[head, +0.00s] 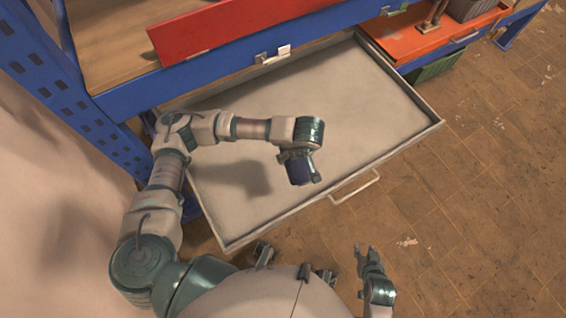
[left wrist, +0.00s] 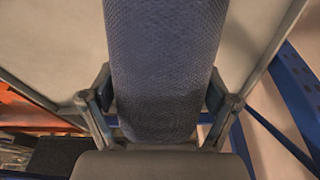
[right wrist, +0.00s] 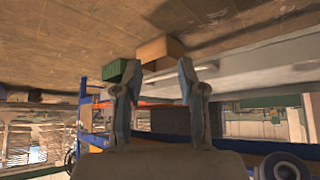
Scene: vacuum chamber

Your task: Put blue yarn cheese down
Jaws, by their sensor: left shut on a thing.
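The blue yarn cheese (head: 299,172) is a dark blue cylinder held by my left gripper (head: 297,160) over the open, pale grey drawer (head: 235,236). In the left wrist view the yarn cheese (left wrist: 165,70) fills the space between the two fingers of the left gripper (left wrist: 164,105), and its woven surface shows. A shadow lies on the drawer floor to the left of it, and it looks held above the floor. My right gripper (head: 366,262) is open and empty in front of the drawer, and it also shows open in the right wrist view (right wrist: 156,80).
The drawer is otherwise empty, with a handle (head: 355,187) on its front. It sits under a blue-framed bench with a red panel (head: 235,25). An orange drawer (head: 430,38) stands open at the upper right. Tiled floor (head: 480,170) is clear at right.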

